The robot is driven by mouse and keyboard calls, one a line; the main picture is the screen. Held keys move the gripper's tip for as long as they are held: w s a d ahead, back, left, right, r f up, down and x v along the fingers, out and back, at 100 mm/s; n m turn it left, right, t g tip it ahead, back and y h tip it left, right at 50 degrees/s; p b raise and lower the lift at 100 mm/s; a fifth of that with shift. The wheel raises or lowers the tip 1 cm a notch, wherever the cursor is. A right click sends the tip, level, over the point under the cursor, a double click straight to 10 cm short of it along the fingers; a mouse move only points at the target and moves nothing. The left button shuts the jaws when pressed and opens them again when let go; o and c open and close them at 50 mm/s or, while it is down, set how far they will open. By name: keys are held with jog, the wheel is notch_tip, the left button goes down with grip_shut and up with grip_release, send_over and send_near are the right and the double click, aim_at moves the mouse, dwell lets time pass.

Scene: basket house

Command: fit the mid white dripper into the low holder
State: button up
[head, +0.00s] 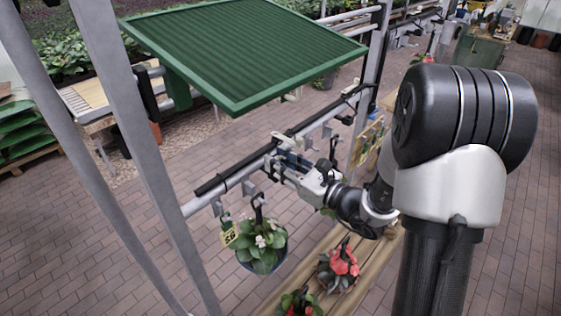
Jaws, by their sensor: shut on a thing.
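My gripper (280,160) is at the grey rail (232,180) in the middle of the head view, shut on a small pale piece that looks like the mid white dripper. The fingers hide most of it, and its fit to any holder cannot be made out. Grey clip-like holders (248,187) sit along the rail to the left of my gripper, and others (327,131) lie to its right. I cannot tell which is the low holder. A black pipe (222,179) runs along the rail.
A hanging pot with white flowers (264,240) and a yellow tag (229,236) hangs below the rail at left. Red-flowered pots (338,266) stand on a wooden bench (375,262) below. A green ribbed panel (245,45) overhangs the rail. Grey posts (135,120) stand at left.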

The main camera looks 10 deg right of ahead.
jog(key=shift+f+b, duration=0.3)
jog(key=shift+f, duration=0.15)
jog(key=o, duration=0.8)
jog(key=v, duration=1.2)
